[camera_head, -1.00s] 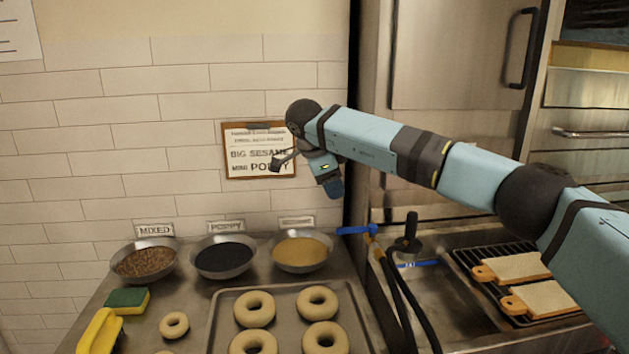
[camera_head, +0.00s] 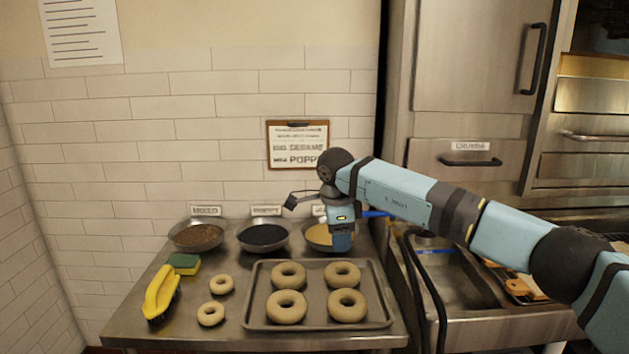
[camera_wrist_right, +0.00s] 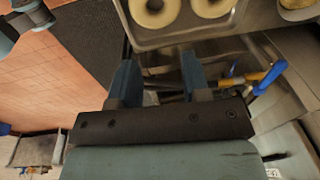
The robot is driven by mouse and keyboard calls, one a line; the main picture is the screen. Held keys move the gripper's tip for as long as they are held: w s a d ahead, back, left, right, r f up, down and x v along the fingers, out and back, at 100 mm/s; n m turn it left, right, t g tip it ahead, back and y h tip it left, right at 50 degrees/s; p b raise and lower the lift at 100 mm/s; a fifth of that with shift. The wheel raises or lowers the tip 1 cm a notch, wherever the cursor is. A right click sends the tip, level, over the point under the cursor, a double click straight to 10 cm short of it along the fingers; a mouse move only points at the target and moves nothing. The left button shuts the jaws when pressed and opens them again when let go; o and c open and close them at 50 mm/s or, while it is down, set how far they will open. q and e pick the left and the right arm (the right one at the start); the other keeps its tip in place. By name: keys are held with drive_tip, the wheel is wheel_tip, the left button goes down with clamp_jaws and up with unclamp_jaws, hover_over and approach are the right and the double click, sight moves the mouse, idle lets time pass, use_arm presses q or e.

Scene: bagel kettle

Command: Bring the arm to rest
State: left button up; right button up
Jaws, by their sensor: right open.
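My right arm reaches in from the right in the head view. Its gripper (camera_head: 341,242) points down in front of the pale-seeded bowl (camera_head: 318,236) and covers part of it. In the right wrist view the two blue fingers of this gripper (camera_wrist_right: 157,80) stand apart with nothing held between them. The tray's edge and two bagels show beyond the fingers there. My left gripper is not seen in the head view.
A tray (camera_head: 254,318) holds several bagels. Two smaller bagels (camera_head: 222,284) (camera_head: 211,314), a sponge (camera_head: 184,264) and a yellow brush (camera_head: 161,291) lie left of it. Mixed (camera_head: 196,236) and poppy (camera_head: 263,238) bowls stand behind. A sink (camera_head: 460,285) is right; a clipboard (camera_head: 298,146) hangs behind.

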drive_tip(key=s+a+f+m+g+y, duration=0.1)
drive_tip(key=s+a+f+g+y, duration=0.3)
drive_tip(key=s+a+f+y, duration=0.6)
drive_tip(key=s+a+m+t+y, duration=0.1)
drive_tip(key=s+a+m+y, duration=0.75)
drive_tip(key=s+y, duration=0.2)
drive_tip(key=s+d+f+m+t+h, duration=0.2)
drive_tip(key=d+f+m+t+h, duration=0.25)
drive_tip(key=d+m+t, duration=0.75)
drive_tip(key=s+d+f+m+t+h, duration=0.2)
drive_tip(key=d+f+m+t+h, duration=0.35)
drive_tip(key=m, duration=1.25)
drive_tip(key=s+d+f+m+g+h, duration=0.55)
drive_tip(key=s+d+f+m, duration=0.65)
drive_tip(key=s+d+f, duration=0.4)
use_arm(q)
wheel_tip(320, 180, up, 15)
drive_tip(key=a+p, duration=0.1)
drive_tip(key=p, duration=1.7)
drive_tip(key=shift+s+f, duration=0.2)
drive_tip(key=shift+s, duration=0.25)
use_arm(e)
wheel_tip(320, 180, up, 15)
drive_tip(key=s+t, duration=0.1)
drive_tip(key=shift+s+a+r+h, duration=0.2)
drive_tip(key=shift+s+a+h, duration=0.2)
